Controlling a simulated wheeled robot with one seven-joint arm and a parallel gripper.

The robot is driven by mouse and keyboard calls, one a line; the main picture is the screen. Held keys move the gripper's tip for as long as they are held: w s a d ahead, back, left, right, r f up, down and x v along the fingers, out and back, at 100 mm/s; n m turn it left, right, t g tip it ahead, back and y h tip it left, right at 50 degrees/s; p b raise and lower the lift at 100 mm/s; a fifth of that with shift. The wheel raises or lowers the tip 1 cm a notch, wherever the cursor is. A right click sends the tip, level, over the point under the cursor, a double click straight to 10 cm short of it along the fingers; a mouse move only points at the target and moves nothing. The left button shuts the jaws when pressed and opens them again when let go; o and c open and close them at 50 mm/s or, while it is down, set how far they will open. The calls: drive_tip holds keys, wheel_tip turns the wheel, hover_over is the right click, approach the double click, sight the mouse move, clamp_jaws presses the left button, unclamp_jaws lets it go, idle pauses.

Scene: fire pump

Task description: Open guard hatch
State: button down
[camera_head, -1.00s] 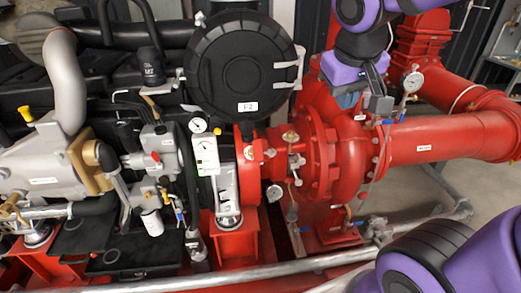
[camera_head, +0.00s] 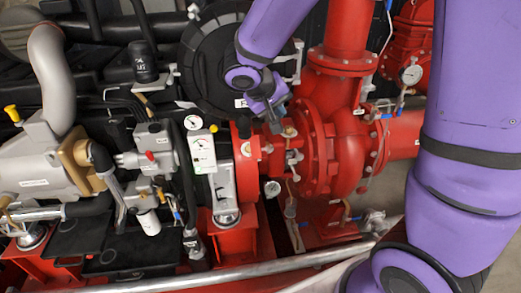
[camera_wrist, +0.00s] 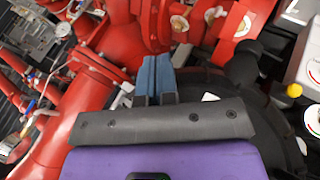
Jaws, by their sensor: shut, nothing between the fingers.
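A large round black cover (camera_head: 205,75) with a white label stands upright between the engine and the red pump; I cannot tell for certain that it is the guard hatch. My arm hides its right part. My gripper (camera_head: 276,122) is at the cover's lower right, above the red coupling housing. In the wrist view my gripper (camera_wrist: 157,65) shows blue fingers close together, with nothing between them. The black cover (camera_wrist: 272,125) is partly hidden behind the gripper body there. I cannot tell whether the fingers touch anything.
The red pump (camera_head: 345,150) and its pipes stand right of the gripper. A white gauge box (camera_head: 201,150) and the grey engine part (camera_head: 40,165) are to the left. A silver rail (camera_head: 230,277) runs along the front. Metal brackets (camera_head: 297,60) sit at the cover's right edge.

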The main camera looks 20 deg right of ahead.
drive_tip(key=w+a+f+n+t, duration=0.1)
drive_tip(key=w+a+f, duration=0.4)
drive_tip(key=f, duration=0.3)
drive_tip(key=t, duration=0.2)
approach(268, 149)
drive_tip(key=shift+n, duration=0.4)
drive_tip(key=w+f, duration=0.1)
drive_tip(key=f, duration=0.1)
drive_tip(key=w+a+f, duration=0.1)
drive_tip(key=w+f, duration=0.1)
drive_tip(key=f, duration=0.1)
drive_tip(key=shift+w+a+f, duration=0.2)
drive_tip(key=shift+a+f, duration=0.05)
drive_tip(key=shift+f, duration=0.15)
drive_tip(key=d, duration=0.3)
drive_tip(key=shift+w+r, duration=0.25)
drive_tip(key=shift+d, duration=0.4)
drive_tip(key=shift+d, duration=0.15)
drive_tip(key=shift+s+d, duration=0.1)
drive_tip(key=shift+d, duration=1.15)
drive_tip(key=shift+d+f, duration=0.2)
drive_tip(key=shift+d, duration=0.4)
drive_tip(key=shift+d+f, duration=0.2)
drive_tip(key=shift+d, duration=0.45)
